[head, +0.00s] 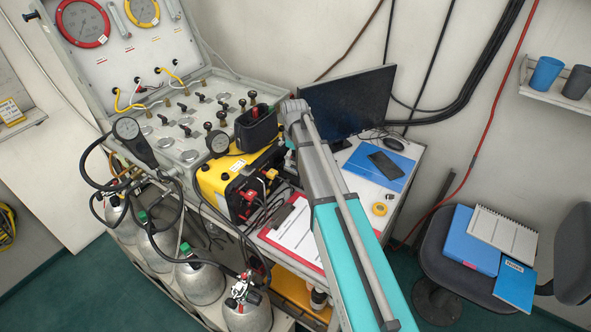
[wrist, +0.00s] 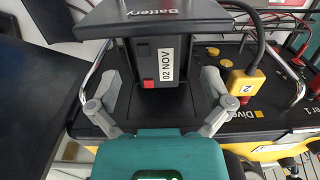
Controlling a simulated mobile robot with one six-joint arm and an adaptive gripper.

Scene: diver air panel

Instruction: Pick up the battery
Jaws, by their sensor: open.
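The battery (wrist: 147,50) is a black box with a "Battery" label, a white "02 NOV" tag and a small red patch. In the wrist view my gripper (wrist: 158,97) is open, with one grey finger on the left of the battery and one on the right. Gaps show between the fingers and its sides. The battery's lower end meets the unit's black top.
The unit's metal side rails (wrist: 92,72) and a yellow plug with a cable (wrist: 245,85) are close to the fingers. A monitor (head: 347,100) stands to the right of the battery. A gauge panel (head: 185,125) is at left, with several grey cylinders (head: 200,280) below.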

